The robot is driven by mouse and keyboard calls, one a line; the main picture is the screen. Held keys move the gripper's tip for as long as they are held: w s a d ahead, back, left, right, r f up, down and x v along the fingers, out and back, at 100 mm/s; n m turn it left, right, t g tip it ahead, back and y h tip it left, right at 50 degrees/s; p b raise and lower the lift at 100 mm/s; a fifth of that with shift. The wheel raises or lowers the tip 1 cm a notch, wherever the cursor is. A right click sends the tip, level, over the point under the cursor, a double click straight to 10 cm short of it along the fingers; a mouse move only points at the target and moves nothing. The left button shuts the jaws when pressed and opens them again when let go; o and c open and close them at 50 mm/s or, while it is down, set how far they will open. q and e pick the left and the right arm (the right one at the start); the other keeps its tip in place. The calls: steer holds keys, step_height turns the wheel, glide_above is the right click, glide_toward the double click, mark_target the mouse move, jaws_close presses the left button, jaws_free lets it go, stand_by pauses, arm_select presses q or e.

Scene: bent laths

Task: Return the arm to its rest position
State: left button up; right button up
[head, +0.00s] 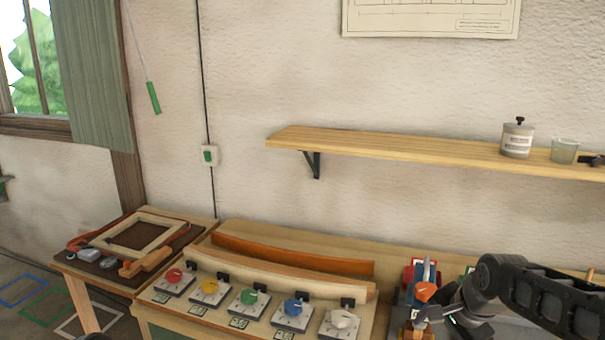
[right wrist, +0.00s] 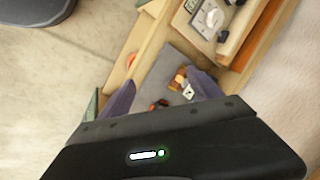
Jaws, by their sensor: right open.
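My right arm comes in from the right edge of the head view and reaches over the right end of the bench. My right gripper (right wrist: 162,92) shows in the right wrist view with its two grey-purple fingers apart and nothing held between them. Below the fingers is a grey surface (right wrist: 160,68) with small orange, red and white items. In the head view the gripper is small and partly merged with the tools there.
A pale bent lath (head: 290,276) lies behind a row of colored knobs, with an orange-brown strip (head: 300,256) behind it. A wall shelf (head: 400,146) holds a lidded jar (head: 517,138) and a cup (head: 564,151). A wooden frame (head: 137,234) lies on the left table.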

steer(key=s+a+f+n+y, duration=0.1)
steer(key=a+f+n, duration=0.4)
steer(key=f, duration=0.7)
steer(key=s+a+f+n+y, duration=0.15)
steer(key=a+f+n, duration=0.25)
steer(key=a+f, duration=0.55)
steer(key=s+a+f+n+g+b, duration=0.1)
steer(key=s+a+f+g, duration=0.1)
steer(key=s+f, duration=0.7)
steer(key=s+a+f+g, duration=0.2)
steer(key=s+f, duration=0.8)
steer(key=s, duration=0.5)
steer(key=shift+a+n+b, duration=0.4)
steer(key=shift+a, duration=0.05)
steer(key=shift+w+f, duration=0.1)
